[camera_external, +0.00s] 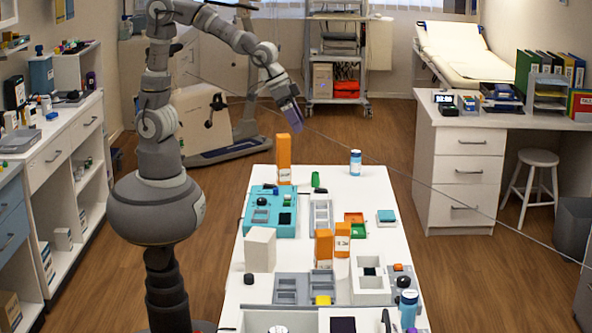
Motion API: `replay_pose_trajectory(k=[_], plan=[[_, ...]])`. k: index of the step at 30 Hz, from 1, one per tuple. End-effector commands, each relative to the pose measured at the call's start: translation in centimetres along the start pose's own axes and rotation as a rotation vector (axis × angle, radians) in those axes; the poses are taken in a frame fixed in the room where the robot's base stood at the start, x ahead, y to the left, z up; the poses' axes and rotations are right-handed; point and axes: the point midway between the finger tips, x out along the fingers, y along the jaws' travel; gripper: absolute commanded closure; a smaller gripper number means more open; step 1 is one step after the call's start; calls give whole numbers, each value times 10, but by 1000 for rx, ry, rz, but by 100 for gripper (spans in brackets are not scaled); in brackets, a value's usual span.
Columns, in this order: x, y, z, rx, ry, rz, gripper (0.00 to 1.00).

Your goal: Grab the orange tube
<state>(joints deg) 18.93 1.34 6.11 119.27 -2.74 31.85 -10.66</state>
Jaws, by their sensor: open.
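Three tall orange pieces with pale labels could be the orange tube; I cannot tell which one it is. One orange piece (284,157) stands upright at the table's far left, by the back of a teal device. Two more, a left one (323,247) and a right one (342,241), stand side by side near the table's middle. My gripper (292,127) points down, open, high near the far end of the table. In the picture it is just above and right of the far orange piece, apparently apart from it. Its fingers are small and dark here.
The white table (375,210) also holds the teal device (262,222), a white block (260,250), grey trays (290,289), a white-and-blue bottle (355,163) and a blue bottle (408,308). A green piece (316,180) lies near the far end. The table's right side has bare room.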

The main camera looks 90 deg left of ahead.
Motion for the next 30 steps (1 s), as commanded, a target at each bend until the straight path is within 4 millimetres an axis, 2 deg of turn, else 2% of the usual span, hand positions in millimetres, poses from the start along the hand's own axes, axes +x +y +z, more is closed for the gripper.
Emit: replay_pose_trajectory(k=[1,2,3,5,6,9,12,15,18,20,30], plan=[[-23,-8,-33,-2,117,10,0],[-43,-13,-51,1,183,12,0],[-73,-19,-74,7,271,12,0],[-119,-29,-101,17,398,4,0],[-151,-36,-114,25,477,-7,0],[-226,-48,-133,45,649,-39,0],[-284,-56,-137,62,772,-72,0],[-321,-59,-136,73,844,-95,2],[-336,-60,-136,79,874,-106,25],[-340,-60,-136,80,879,-108,37],[-338,-60,-136,81,875,-107,37]])
